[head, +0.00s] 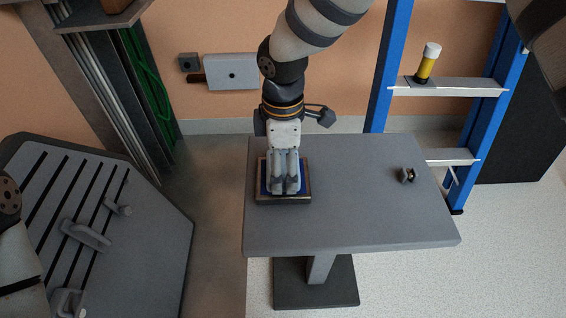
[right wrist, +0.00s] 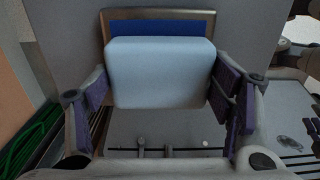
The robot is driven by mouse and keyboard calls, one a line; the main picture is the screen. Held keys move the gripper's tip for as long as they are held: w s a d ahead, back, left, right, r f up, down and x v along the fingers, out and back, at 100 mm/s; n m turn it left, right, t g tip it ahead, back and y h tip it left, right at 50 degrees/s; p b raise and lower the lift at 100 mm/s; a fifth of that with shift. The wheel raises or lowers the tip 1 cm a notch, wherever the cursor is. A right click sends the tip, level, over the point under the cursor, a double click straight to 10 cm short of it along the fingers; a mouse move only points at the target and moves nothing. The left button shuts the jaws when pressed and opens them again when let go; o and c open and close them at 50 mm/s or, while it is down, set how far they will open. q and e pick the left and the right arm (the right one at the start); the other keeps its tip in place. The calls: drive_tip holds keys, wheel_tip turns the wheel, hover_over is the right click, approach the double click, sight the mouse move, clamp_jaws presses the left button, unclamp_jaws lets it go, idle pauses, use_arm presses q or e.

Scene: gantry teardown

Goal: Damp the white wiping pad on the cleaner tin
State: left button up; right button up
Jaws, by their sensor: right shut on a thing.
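The white wiping pad (right wrist: 160,72) is between the fingers of my right gripper (head: 286,188) in the right wrist view. The gripper is shut on it and points down over the cleaner tin (head: 263,198). The tin is a shallow square with a brown-gold rim and a blue inside, on the left part of the grey table. In the right wrist view the tin's rim (right wrist: 160,13) and a blue strip show beyond the pad. The fingers hide most of the pad in the head view. I cannot tell whether the pad touches the blue surface. My left gripper is not in view.
A blue ladder (head: 392,65) behind holds a yellow bottle (head: 426,63) with a white cap. A slotted grey bench (head: 150,245) with handles stands at left.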

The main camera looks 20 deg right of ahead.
sight(283, 164)
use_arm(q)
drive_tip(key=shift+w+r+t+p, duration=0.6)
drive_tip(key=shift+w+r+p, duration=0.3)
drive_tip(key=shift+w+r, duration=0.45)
use_arm(e)
drive_tip(key=shift+w+r, duration=0.1)
drive_tip(key=shift+r, duration=3.15)
